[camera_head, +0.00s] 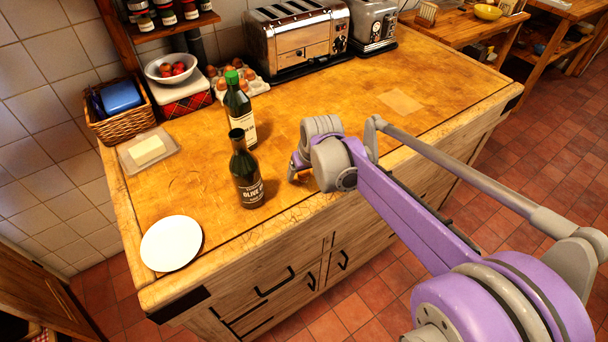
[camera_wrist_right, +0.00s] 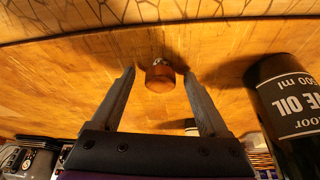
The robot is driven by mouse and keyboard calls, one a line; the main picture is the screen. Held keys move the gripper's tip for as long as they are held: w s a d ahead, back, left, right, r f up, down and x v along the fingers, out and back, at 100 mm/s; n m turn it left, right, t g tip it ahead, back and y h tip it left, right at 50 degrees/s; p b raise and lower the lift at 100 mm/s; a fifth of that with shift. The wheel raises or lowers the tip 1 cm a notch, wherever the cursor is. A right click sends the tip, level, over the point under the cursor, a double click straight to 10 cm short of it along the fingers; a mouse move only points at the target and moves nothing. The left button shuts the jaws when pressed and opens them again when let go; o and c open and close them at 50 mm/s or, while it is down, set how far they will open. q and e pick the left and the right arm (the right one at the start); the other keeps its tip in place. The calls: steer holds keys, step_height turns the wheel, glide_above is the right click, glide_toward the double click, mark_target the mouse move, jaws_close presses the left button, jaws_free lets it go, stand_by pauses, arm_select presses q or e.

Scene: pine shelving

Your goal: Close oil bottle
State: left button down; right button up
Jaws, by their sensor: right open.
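The oil bottle (camera_head: 246,172) is dark green with a black label and stands upright on the wooden counter. Its mouth shows no cap in the head view. Part of its label also shows at the right of the right wrist view (camera_wrist_right: 288,95). A small brown cork-like stopper (camera_wrist_right: 160,77) is on the counter in the right wrist view, between and slightly beyond the fingers. My right gripper (camera_wrist_right: 160,85) is open and empty, low over the counter to the right of the bottle. In the head view its wrist hides most of the gripper (camera_head: 298,168). My left gripper is out of view.
A second green bottle (camera_head: 239,112) with a green cap stands behind the oil bottle. A white plate (camera_head: 171,243) lies at the front left. A toaster (camera_head: 298,40), egg tray and basket (camera_head: 125,124) line the back. The counter's right part (camera_head: 400,70) is mostly clear.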

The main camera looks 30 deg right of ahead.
jaws_close()
stand_by(0.4)
step_height(320, 180, up, 10)
steer(key=shift+r+p, duration=0.1)
steer(key=shift+p, duration=0.45)
